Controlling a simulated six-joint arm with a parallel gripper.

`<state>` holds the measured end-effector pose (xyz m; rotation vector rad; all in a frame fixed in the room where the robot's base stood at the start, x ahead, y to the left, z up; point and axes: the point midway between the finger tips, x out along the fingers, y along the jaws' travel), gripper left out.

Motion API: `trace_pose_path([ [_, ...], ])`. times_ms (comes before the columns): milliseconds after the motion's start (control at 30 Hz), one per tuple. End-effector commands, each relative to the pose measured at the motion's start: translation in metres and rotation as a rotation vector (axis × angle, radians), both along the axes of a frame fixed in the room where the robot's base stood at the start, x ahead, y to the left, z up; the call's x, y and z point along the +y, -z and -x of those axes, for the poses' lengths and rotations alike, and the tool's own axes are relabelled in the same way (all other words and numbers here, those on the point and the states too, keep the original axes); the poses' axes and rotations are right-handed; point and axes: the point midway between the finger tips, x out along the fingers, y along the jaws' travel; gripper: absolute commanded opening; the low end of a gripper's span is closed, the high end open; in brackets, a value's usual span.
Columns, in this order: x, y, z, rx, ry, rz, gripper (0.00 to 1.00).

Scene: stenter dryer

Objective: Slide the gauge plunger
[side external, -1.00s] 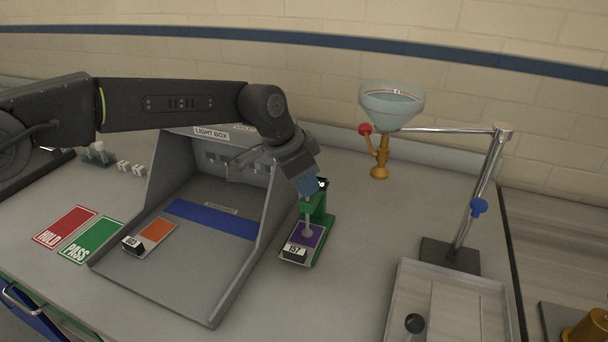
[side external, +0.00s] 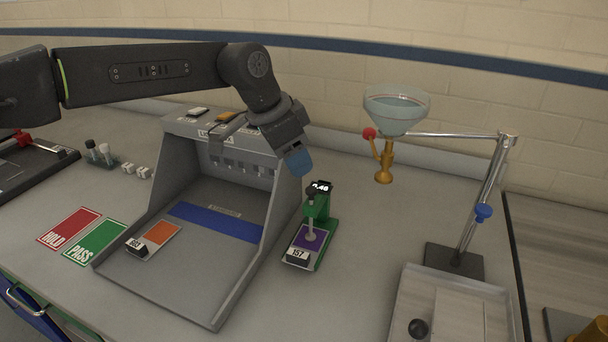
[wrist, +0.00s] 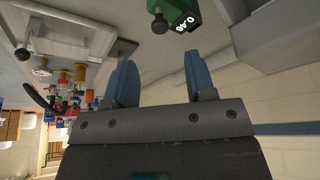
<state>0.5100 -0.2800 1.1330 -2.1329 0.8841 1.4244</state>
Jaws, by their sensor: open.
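The green thickness gauge (side external: 325,226) stands on the bench just right of the light box. Its plunger (side external: 311,214) has a dark knob on top and a pale foot resting on a purple swatch (side external: 304,238) with a 157 tag. Its small display reads 0.46, and the gauge head (wrist: 174,18) also shows in the wrist view at the top. My gripper (side external: 299,163) is above and slightly left of the gauge, clear of it. In the wrist view its two blue fingers (wrist: 158,80) are apart with nothing between them.
The grey light box (side external: 185,255) holds an orange swatch (side external: 159,233) tagged 803. Red HOLD (side external: 68,227) and green PASS (side external: 95,241) cards lie left. A funnel (side external: 396,108) on a stand and a tray (side external: 403,300) are right.

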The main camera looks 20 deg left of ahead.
Motion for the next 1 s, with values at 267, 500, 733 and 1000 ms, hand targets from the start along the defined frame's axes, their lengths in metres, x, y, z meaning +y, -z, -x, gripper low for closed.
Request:
trace_pose_path([
  [267, 0.014, -0.047, 0.013, -0.002, -0.001, 0.001, 0.50],
  [500, 0.018, -0.060, 0.018, 0.001, -0.001, 0.000, 0.50],
  [733, 0.018, -0.060, 0.018, 0.001, 0.000, -0.001, 0.50],
  [1000, 0.020, -0.061, 0.019, 0.000, -0.007, 0.000, 0.50],
])
